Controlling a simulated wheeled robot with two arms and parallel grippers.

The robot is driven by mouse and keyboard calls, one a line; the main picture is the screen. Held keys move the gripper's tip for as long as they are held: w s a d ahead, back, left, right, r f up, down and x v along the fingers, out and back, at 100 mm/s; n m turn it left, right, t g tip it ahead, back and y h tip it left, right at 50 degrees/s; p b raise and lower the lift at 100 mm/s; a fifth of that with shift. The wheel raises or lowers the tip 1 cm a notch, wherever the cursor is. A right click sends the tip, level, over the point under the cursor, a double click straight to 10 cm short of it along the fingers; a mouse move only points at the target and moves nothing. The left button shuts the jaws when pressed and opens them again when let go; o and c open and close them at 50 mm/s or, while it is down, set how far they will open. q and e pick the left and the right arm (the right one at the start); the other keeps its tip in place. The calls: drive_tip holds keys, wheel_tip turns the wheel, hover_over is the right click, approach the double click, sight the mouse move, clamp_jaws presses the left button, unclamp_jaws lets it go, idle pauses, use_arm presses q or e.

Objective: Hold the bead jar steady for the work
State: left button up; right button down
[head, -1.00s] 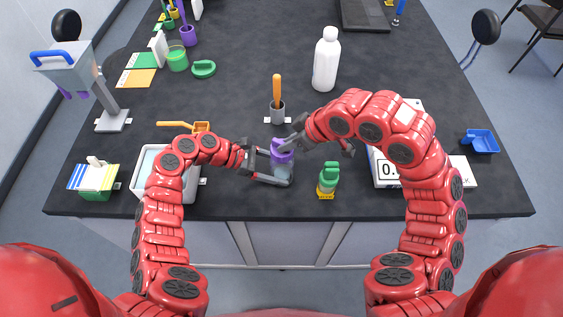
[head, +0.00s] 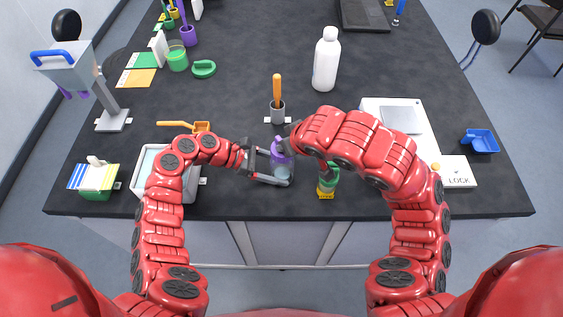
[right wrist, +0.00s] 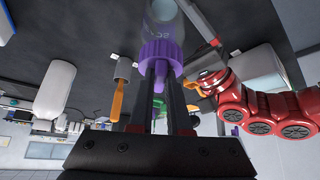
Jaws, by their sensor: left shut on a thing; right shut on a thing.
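The bead jar (head: 283,172) is a clear jar with a purple lid (head: 279,146), upright near the table's front middle. My left gripper (head: 284,168) is shut around the jar's body from the left. In the right wrist view the jar (right wrist: 166,18) shows upside down, with its purple lid (right wrist: 160,52) close to the fingers. My right gripper (right wrist: 161,72) is shut on the purple lid. In the head view my right arm hides most of the right gripper. What is inside the jar is hard to make out.
A green-capped bottle on a yellow base (head: 326,190) stands just right of the jar, partly behind my right arm. A grey cup with an orange handle (head: 277,112) and a white bottle (head: 326,62) stand behind. A white tray (head: 146,160) lies left, a LOCK box (head: 458,172) right.

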drive_tip(key=shift+s+d+f, duration=0.15)
drive_tip(key=shift+d+f, duration=0.05)
drive_tip(key=shift+f, duration=0.25)
drive_tip(key=c, duration=0.9)
unclamp_jaws()
drive_tip(key=shift+o, duration=0.6)
drive_tip(key=shift+r, duration=0.15)
wheel_tip(320, 180, up, 11)
drive_tip(key=shift+a+f, duration=0.2)
drive_tip(key=shift+o, duration=0.2)
